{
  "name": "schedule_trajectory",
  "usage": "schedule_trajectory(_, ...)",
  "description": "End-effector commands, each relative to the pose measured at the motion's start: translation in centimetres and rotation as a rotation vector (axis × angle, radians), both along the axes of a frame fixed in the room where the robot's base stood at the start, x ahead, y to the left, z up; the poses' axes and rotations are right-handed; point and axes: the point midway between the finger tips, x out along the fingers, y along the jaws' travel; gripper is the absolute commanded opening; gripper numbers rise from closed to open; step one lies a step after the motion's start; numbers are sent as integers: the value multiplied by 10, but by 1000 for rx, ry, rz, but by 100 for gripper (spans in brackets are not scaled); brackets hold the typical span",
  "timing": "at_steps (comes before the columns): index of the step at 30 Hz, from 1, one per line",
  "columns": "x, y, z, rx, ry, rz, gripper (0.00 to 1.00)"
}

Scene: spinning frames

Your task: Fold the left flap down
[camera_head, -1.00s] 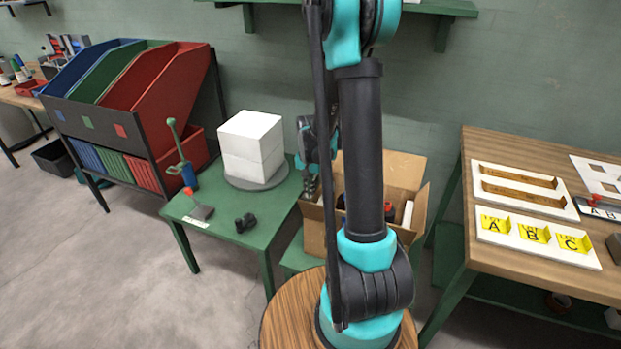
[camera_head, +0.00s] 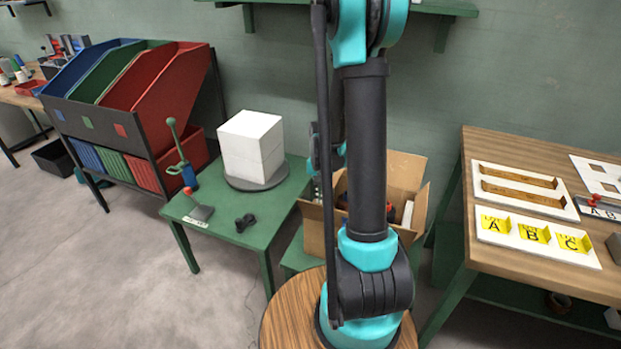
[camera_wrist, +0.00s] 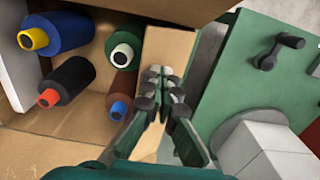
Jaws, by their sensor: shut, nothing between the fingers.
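The open cardboard box (camera_head: 318,238) stands behind my arm in the head view, partly hidden by it. Its left flap (camera_head: 309,210) sticks outward at the box's left side, beside the green table. In the wrist view the left flap (camera_wrist: 168,45) runs up the middle, between the box inside and the table. My gripper (camera_wrist: 161,73) is shut and empty, with its fingertips in front of this flap. I cannot tell whether they touch it. In the head view my gripper is mostly hidden behind my own arm.
Several spools, one with a blue body (camera_wrist: 62,33), lie inside the box. A wooden workbench (camera_head: 500,143) stands at the right.

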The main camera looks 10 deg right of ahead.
Motion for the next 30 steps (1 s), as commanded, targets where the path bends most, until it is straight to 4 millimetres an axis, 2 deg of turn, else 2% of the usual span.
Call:
schedule_trajectory(7, 0, 0, -1, 0, 0, 0, 0)
schedule_trajectory(21, -12, -17, -31, 0, 0, 0, 0)
schedule_trajectory(30, -15, -20, -36, -1, 1, 0, 0)
